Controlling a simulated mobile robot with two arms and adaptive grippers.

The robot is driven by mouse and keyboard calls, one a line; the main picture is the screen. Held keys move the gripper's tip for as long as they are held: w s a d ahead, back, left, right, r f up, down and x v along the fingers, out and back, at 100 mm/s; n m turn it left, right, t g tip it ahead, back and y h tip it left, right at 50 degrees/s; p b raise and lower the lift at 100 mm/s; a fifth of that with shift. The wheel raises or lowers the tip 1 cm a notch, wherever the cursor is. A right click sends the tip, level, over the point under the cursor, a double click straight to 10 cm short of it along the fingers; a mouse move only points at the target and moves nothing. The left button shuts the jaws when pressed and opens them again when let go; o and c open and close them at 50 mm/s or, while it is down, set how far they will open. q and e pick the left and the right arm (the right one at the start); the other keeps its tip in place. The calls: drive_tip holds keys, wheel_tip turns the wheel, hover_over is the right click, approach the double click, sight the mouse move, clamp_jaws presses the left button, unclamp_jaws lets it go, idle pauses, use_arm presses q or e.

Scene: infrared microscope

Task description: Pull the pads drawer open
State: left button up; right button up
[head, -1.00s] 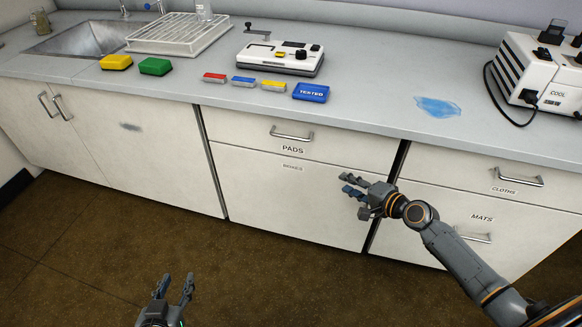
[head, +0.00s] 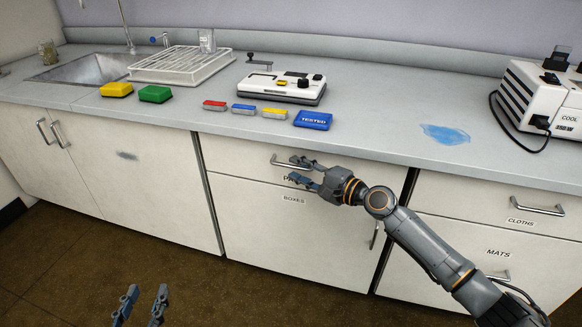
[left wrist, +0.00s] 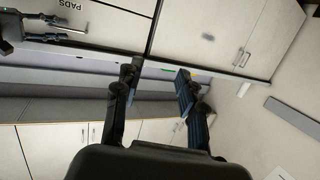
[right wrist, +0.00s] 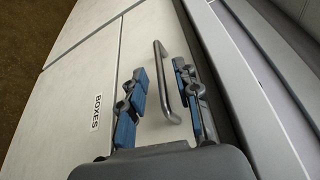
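The pads drawer (head: 240,160) is closed, flush with the cabinet front under the counter. Its bar handle (head: 280,160) is partly covered by my right gripper (head: 300,172) in the head view. In the right wrist view the handle (right wrist: 167,82) lies between the two spread fingers of my right gripper (right wrist: 160,90), and I see a gap on each side of it. The PADS label is mostly hidden behind the fingers. My left gripper (head: 142,296) is open and empty, low in front of the cabinets; its spread fingers also show in the left wrist view (left wrist: 158,85).
The BOXES door (head: 290,235) is below the drawer. The CLOTHS (head: 490,200) and MATS drawers are at right. On the counter are a sink, white rack (head: 180,66), white device (head: 282,88), sponges, small blocks and a blue TESTED box (head: 313,120). The floor in front is clear.

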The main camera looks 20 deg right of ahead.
sight(291, 167)
use_arm(q)
drive_tip(key=shift+w+d+r+t, duration=0.15)
drive_tip(key=shift+r+t, duration=0.1)
drive_tip(key=shift+r, duration=0.15)
drive_tip(key=shift+w+d+r+t, duration=0.1)
drive_tip(key=shift+r+t, duration=0.15)
drive_tip(key=shift+r, duration=0.15)
use_arm(e)
drive_tip(key=shift+x, duration=1.5)
drive_tip(key=shift+c, duration=0.2)
clamp_jaws()
